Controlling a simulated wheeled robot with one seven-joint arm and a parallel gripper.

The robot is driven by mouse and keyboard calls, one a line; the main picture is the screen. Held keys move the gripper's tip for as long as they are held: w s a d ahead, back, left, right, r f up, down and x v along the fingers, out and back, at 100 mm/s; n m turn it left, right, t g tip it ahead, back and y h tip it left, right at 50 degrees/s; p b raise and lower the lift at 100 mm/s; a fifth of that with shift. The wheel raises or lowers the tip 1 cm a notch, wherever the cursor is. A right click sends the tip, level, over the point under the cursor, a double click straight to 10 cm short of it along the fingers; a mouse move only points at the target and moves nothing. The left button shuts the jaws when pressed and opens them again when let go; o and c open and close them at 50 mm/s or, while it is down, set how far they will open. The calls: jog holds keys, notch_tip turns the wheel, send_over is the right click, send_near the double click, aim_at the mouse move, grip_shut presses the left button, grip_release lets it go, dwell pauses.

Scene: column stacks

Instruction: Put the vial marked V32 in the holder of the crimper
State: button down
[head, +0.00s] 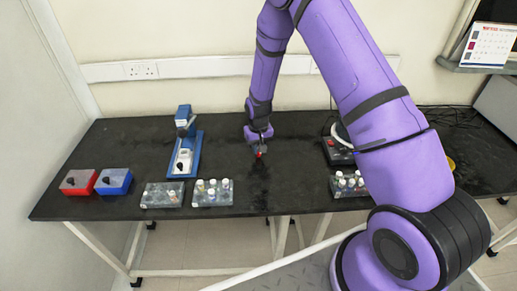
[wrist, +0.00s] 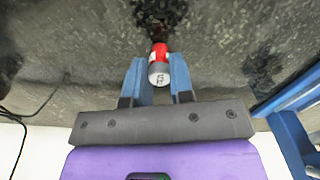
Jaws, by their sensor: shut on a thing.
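My gripper (wrist: 159,85) is shut on a vial (wrist: 160,66) with a red body and a pale grey top. Dark marks show on the top, but they are too small to read surely. In the head view my gripper (head: 260,145) is over the middle of the dark bench, with the red of the vial just below it. The crimper (head: 198,140), a blue stand with a blue head, is to the left of my gripper. A white block with a dark spot, likely its holder (head: 183,161), is on its base. Blue bars (wrist: 292,135) show at the right of the wrist view.
Two racks with several vials (head: 161,195) (head: 212,192) stand at the front of the bench. Another vial rack (head: 348,185) and a dark device (head: 338,151) are to the right. Red (head: 78,182) and blue (head: 114,182) boxes are at the left. Bench around my gripper is clear.

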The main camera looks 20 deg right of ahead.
jog(key=shift+f, duration=0.35)
jog(key=shift+f, duration=0.15)
jog(key=c, duration=1)
grip_release()
notch_tip(320, 180, up, 13)
jog(key=shift+f, duration=0.2)
